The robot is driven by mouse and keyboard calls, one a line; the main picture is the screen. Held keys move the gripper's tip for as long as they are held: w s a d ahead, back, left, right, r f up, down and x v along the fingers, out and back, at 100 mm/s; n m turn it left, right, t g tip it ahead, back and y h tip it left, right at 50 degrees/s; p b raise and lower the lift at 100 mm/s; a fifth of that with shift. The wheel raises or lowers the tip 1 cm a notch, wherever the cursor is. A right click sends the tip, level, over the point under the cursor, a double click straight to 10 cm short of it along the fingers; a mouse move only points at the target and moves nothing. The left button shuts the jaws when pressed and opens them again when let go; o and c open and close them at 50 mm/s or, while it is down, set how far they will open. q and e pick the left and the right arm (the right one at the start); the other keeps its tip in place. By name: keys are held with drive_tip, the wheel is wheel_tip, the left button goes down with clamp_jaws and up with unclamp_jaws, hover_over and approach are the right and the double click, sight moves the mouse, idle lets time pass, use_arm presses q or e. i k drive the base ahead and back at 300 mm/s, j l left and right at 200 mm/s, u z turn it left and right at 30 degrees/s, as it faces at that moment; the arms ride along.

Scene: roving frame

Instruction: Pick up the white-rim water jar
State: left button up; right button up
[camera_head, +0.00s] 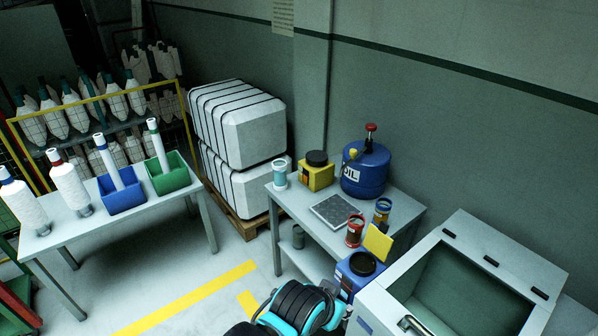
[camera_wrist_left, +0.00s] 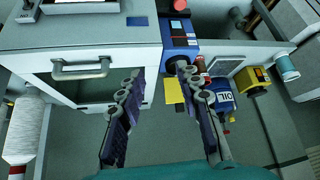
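The white-rim water jar (camera_head: 279,174) is a small light-blue jar with a white rim. It stands upright on the left end of the grey side table (camera_head: 305,205), left of the yellow canister. In the left wrist view the jar (camera_wrist_left: 287,68) shows small near the right edge, tilted by the camera's angle. My left gripper (camera_wrist_left: 159,92) is open and empty, its two fingers spread, well apart from the jar. My left gripper's fingers cannot be made out in the head view. My right gripper is not in view.
The side table also holds a yellow canister (camera_head: 318,173), a blue oil can (camera_head: 366,172), a red jar (camera_head: 355,231) and a blue jar (camera_head: 382,211). A grey cabinet (camera_head: 505,260) stands at right. Wrapped white blocks (camera_head: 240,125) and a left table (camera_head: 80,222) flank open floor.

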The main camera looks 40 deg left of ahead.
sight(280, 175)
drive_tip(key=j+z, duration=0.1)
drive_tip(key=j, duration=0.5)
drive_tip(key=j+z, duration=0.1)
drive_tip(key=j, duration=0.5)
drive_tip(key=k+j+z, duration=0.15)
drive_tip(key=j, duration=0.45)
drive_tip(key=j+z, duration=0.1)
drive_tip(key=j, duration=0.5)
drive_tip(key=k+j+z, duration=0.1)
drive_tip(key=j, duration=2.5)
